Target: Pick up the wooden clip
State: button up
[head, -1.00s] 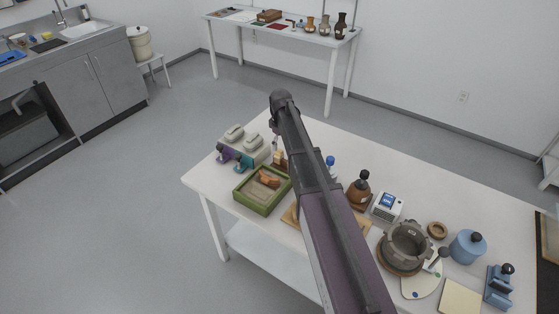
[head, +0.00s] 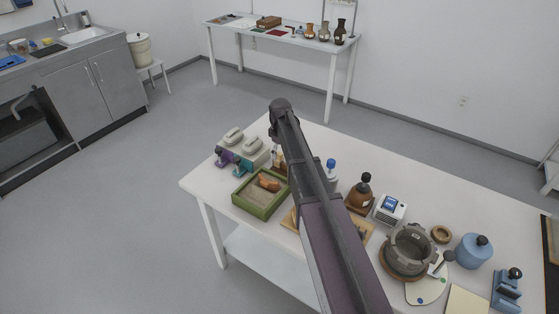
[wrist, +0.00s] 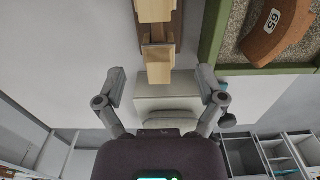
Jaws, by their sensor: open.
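In the wrist view a pale wooden clip (wrist: 159,66) sits at the near end of a dark brown wooden strip (wrist: 177,28). A second pale wooden block (wrist: 155,9) sits farther along the strip. My gripper (wrist: 161,84) is open, its fingers apart to the left and right of the near clip, with nothing between the tips. I cannot tell how high it is above the clip. In the head view a small part of the wooden pieces (head: 277,158) shows beside my arm, which hides the rest and my fingertips.
A green-rimmed sand tray (head: 257,211) holds an orange-brown sherd (head: 268,183), marked 65 in the wrist view (wrist: 276,28).

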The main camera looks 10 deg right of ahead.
aim_at(279, 160)
jog(key=shift+w+a+f+b, duration=0.1)
jog(key=shift+w+f+b, duration=0.1)
jog(key=shift+f+b, duration=0.6)
jog(key=shift+w+a+f+b, duration=0.1)
jog(key=shift+w+f+b, duration=0.05)
jog(key=shift+f+b, duration=1.4)
jog(key=shift+f, duration=0.15)
jog(key=c, duration=0.8)
